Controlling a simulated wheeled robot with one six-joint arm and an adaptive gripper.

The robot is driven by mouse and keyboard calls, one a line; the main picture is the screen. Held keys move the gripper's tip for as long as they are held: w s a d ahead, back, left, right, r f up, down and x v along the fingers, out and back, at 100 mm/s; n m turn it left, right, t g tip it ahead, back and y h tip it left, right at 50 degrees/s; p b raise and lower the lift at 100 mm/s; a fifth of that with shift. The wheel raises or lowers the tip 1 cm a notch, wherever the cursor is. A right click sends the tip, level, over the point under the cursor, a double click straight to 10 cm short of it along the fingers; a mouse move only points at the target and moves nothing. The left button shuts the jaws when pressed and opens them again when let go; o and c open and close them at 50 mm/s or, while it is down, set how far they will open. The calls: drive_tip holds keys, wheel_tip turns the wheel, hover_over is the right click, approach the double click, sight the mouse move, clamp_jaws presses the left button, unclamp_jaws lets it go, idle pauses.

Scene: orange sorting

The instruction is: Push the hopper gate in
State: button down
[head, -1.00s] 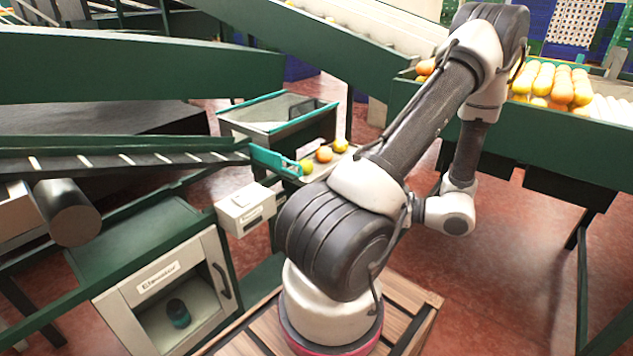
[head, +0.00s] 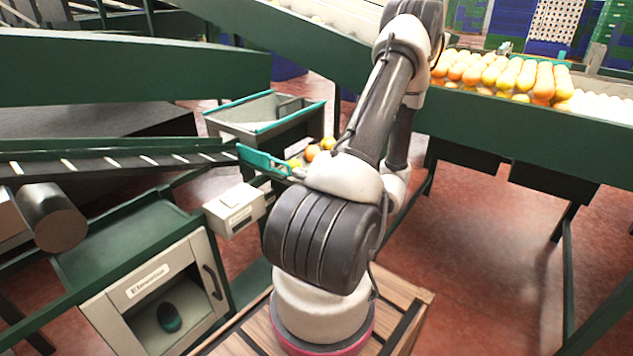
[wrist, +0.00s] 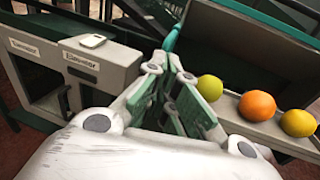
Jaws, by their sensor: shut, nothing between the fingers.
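The grey hopper (head: 235,122) with a teal rim stands left of my arm in the head view. A teal piece (head: 262,160) sits at the end of the conveyor in front of it. I cannot tell for sure which part is the gate. In the wrist view, my gripper (wrist: 174,66) is shut and empty, its fingertips close to a teal edge (wrist: 172,38). I cannot tell whether they touch it.
A narrow tray right of my gripper holds a green fruit (wrist: 210,88), an orange (wrist: 257,105) and a yellow fruit (wrist: 298,123). The elevator box (wrist: 75,70) stands at left. A conveyor full of oranges (head: 490,72) runs at the back right.

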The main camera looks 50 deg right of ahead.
drive_tip(key=shift+w+a, duration=0.1)
drive_tip(key=shift+w, duration=0.25)
approach(263, 160)
drive_tip(key=w+a+f, duration=0.1)
drive_tip(key=w+f, duration=0.1)
drive_tip(key=w, duration=0.3)
drive_tip(key=shift+w+f, duration=0.15)
